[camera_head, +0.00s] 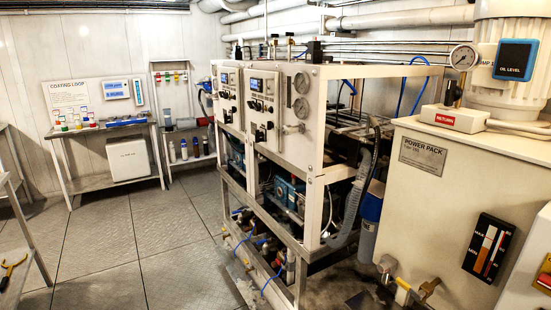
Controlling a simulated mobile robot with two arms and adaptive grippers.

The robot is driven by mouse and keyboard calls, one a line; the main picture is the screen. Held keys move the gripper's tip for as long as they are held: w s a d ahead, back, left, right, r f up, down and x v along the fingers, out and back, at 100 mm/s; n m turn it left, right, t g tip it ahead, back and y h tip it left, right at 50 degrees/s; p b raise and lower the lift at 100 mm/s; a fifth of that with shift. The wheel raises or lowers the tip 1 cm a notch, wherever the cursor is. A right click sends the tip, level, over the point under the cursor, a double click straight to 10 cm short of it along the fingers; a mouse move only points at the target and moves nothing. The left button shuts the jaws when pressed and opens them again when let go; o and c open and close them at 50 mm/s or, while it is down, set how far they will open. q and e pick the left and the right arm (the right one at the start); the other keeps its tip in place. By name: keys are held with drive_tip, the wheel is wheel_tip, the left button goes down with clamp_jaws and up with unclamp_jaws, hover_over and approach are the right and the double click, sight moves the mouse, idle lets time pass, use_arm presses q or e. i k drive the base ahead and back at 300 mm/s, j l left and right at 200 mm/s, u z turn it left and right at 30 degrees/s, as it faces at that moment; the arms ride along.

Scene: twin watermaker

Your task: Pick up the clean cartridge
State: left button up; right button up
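I cannot pick out a clean cartridge for certain in the head view. A blue cylindrical housing (370,215) with a paler lower part stands upright at the right end of the watermaker frame (318,215). Several small bottles (184,150), mostly white, stand on a low shelf by the back wall. I cannot tell whether any of these is or holds the cartridge. Neither of my grippers is in view.
A beige power pack (424,200) fills the right side. A table (100,180) with small coloured items stands at the back left. Yellow-handled pliers (12,265) lie on a surface at the left edge. The tiled floor (125,250) at left is clear.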

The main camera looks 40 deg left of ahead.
sight(184, 143)
drive_tip(key=i+j+u, duration=0.15)
drive_tip(key=j+u, duration=0.15)
drive_tip(key=j, duration=0.2)
drive_tip(key=i+j+u, duration=0.15)
drive_tip(key=j+u, duration=0.2)
drive_tip(key=i+j+u, duration=0.3)
drive_tip(key=j, duration=0.2)
drive_tip(key=i+j+u, duration=0.95)
drive_tip(key=i, duration=0.2)
drive_tip(key=i+j+u, duration=0.3)
drive_tip(key=i, duration=0.15)
drive_tip(key=i+u, duration=0.3)
drive_tip(key=i, duration=2.2)
drive_tip(key=i+z, duration=0.3)
drive_tip(key=i, duration=0.25)
drive_tip(key=i+j+z, duration=0.35)
drive_tip(key=i, duration=0.15)
drive_tip(key=i+j+z, duration=0.3)
drive_tip(key=i, duration=0.25)
drive_tip(key=i+l+u, duration=0.1)
drive_tip(key=i+l, duration=0.1)
drive_tip(key=i, duration=0.05)
